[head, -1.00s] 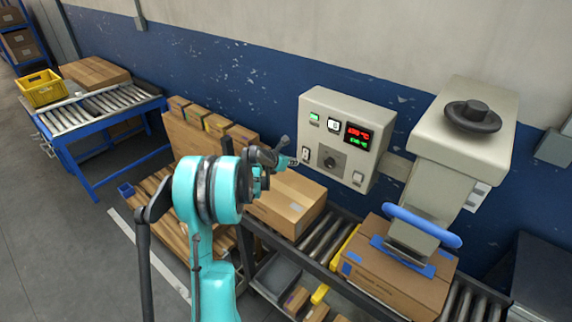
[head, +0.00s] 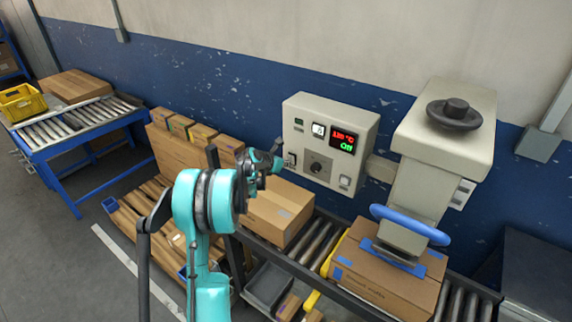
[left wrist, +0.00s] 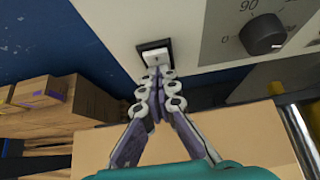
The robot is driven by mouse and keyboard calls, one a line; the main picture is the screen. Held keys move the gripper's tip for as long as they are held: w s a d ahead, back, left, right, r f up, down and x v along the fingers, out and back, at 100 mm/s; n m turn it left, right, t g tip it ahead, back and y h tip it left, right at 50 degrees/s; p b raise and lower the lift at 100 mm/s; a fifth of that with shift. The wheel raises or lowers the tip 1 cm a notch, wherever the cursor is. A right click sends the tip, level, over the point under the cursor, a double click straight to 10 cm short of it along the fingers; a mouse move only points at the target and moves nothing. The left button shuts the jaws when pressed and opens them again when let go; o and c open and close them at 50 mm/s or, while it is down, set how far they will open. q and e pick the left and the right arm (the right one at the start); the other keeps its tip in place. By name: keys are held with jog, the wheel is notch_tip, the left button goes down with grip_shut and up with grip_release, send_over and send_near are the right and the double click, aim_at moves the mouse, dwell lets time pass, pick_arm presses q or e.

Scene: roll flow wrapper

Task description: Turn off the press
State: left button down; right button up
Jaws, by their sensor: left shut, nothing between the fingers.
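The press (head: 445,140) stands at the right with a blue handle bar, its head over a cardboard box. Its grey control box (head: 331,115) has a display (head: 344,140) with a red temperature line and a green line that seems to read "Off". The green lamp at its upper left is dark. A white rocker switch (left wrist: 154,57) in a black frame shows in the left wrist view at the panel's lower left. My left gripper (head: 277,163) is shut and empty, its fingertips (left wrist: 160,75) at the switch's lower edge, touching or nearly so. My right gripper is not in view.
A cardboard box (head: 277,213) lies on the roller conveyor (head: 320,240) below the control box. A dial (left wrist: 264,34) sits right of the switch. Boxes on a pallet (head: 145,212) stand left of my arm, and a blue roller table (head: 75,128) is farther left.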

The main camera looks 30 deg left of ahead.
pick_arm(q)
jog(key=shift+r, duration=0.15)
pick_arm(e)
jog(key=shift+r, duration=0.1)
pick_arm(q)
jog(key=shift+w+r+p, duration=0.1)
jog(key=shift+r+p, duration=0.4)
jog(key=shift+r, duration=0.25)
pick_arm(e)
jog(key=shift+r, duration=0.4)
pick_arm(q)
jog(key=s, duration=0.2)
jog(key=s+r, duration=0.1)
jog(key=s, duration=0.2)
jog(key=shift+s+a+r, duration=0.15)
jog(key=shift+a+r, duration=0.05)
jog(key=p+v, duration=0.2)
jog(key=v, duration=0.6)
jog(key=shift+s, duration=0.2)
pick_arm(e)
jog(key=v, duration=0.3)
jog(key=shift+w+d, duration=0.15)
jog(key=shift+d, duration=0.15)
